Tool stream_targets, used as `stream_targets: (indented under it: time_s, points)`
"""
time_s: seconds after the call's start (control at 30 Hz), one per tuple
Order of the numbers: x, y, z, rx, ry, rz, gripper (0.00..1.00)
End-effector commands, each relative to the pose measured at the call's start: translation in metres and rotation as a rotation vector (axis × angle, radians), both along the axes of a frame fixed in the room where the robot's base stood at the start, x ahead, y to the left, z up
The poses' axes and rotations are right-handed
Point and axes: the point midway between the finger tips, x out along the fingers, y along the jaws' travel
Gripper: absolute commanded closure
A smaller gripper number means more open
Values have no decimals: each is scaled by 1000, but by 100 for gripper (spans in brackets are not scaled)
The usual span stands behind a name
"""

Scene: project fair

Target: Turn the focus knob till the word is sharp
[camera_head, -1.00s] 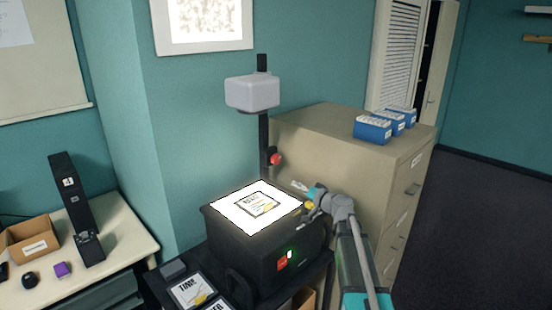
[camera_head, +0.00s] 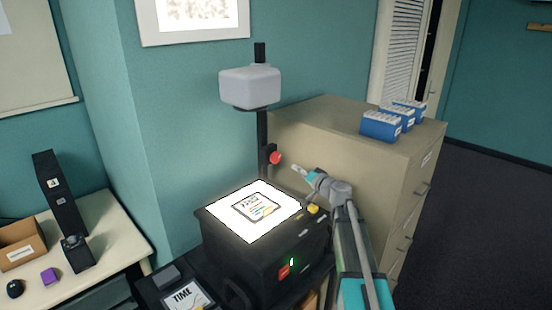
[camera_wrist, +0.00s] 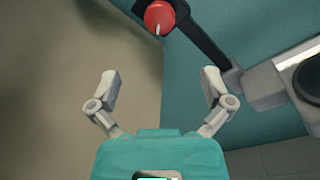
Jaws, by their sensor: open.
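The focus knob (camera_head: 275,158) is a round red knob on the black post of the overhead projector (camera_head: 262,250). It also shows at the top of the wrist view (camera_wrist: 159,17), with a pale pointer line on it. My gripper (camera_head: 298,170) is just right of the knob and slightly below it, apart from it. In the wrist view my gripper (camera_wrist: 159,78) has its fingers spread wide with nothing between them. The projected picture (camera_head: 195,10) on the wall is cut off by the top edge, and its bright area shows only blurred grey blotches, with no readable word.
A beige filing cabinet (camera_head: 345,135) stands close behind my gripper, with several blue boxes (camera_head: 381,126) on top. The projector's grey head (camera_head: 250,86) overhangs its lit stage (camera_head: 285,200). A white table (camera_head: 105,240) with small items is at left.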

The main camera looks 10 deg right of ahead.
Motion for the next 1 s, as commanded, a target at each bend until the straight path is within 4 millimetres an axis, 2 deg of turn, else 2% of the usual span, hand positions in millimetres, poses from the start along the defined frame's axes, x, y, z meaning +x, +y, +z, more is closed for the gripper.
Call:
stream_targets:
  time_s: [0.27, 0.47, 1.0]
  points:
    - [4, 1, 0, 0, 0, 0, 0]
    - [18, 8, 0, 0, 0, 0, 0]
    - [87, 47, 0, 0, 1, -1, 0]
